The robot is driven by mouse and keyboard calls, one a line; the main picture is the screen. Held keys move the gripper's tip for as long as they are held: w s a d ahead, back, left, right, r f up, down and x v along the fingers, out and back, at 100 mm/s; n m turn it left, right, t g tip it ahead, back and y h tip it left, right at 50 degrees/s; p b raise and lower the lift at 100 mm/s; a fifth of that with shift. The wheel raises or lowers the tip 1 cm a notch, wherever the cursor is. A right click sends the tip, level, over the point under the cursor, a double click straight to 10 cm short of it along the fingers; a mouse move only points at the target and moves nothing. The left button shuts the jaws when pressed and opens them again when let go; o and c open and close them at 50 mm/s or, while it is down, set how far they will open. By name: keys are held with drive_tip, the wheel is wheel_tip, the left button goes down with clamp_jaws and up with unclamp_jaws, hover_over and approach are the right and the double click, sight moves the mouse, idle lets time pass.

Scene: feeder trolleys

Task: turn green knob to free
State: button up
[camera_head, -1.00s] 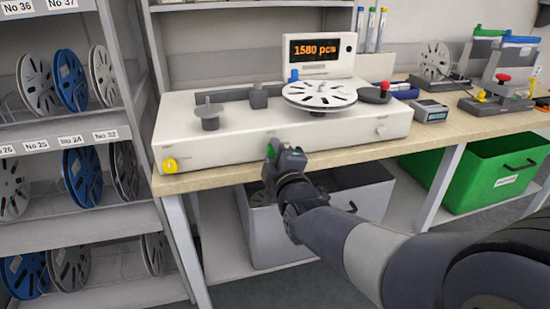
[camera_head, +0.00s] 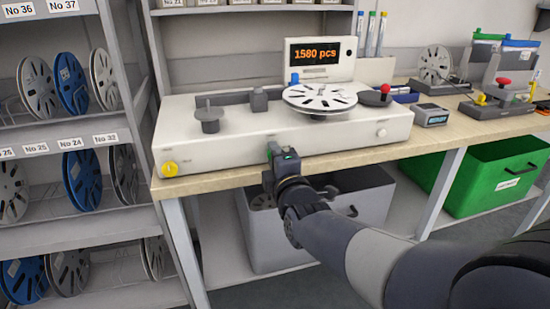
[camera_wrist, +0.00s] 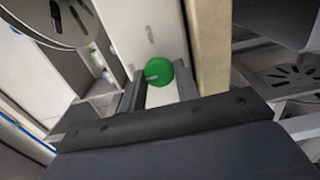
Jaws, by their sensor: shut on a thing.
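The round green knob (camera_wrist: 158,71) sits on the pale front panel of the counting machine, seen in the wrist view. My gripper (camera_wrist: 158,84) has one finger on each side of the knob and is shut on it. In the head view my gripper (camera_head: 274,150) is at the machine's front face, near its lower edge, and hides most or all of the knob. The white counting machine (camera_head: 225,150) stands on the bench. I cannot read the panel marks near the knob, so its setting is unclear.
A yellow knob (camera_head: 169,169) is at the panel's left end and a white knob (camera_head: 381,132) at its right. A reel (camera_head: 319,97) lies on top; the display (camera_head: 319,51) reads 1580 pcs. The bench edge (camera_head: 225,178) runs just below, with a grey bin (camera_head: 300,240) underneath.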

drive_tip(key=o, duration=0.9)
drive_tip(key=shift+o, duration=0.2)
drive_tip(key=p+v, duration=0.1)
drive_tip(key=v, duration=0.9)
drive_tip(key=shift+s, duration=0.4)
drive_tip(key=shift+d, duration=0.1)
drive_tip(key=b+x, duration=0.1)
drive_tip(key=x, duration=0.9)
drive_tip(key=shift+w, duration=0.4)
drive_tip(key=shift+s, duration=0.1)
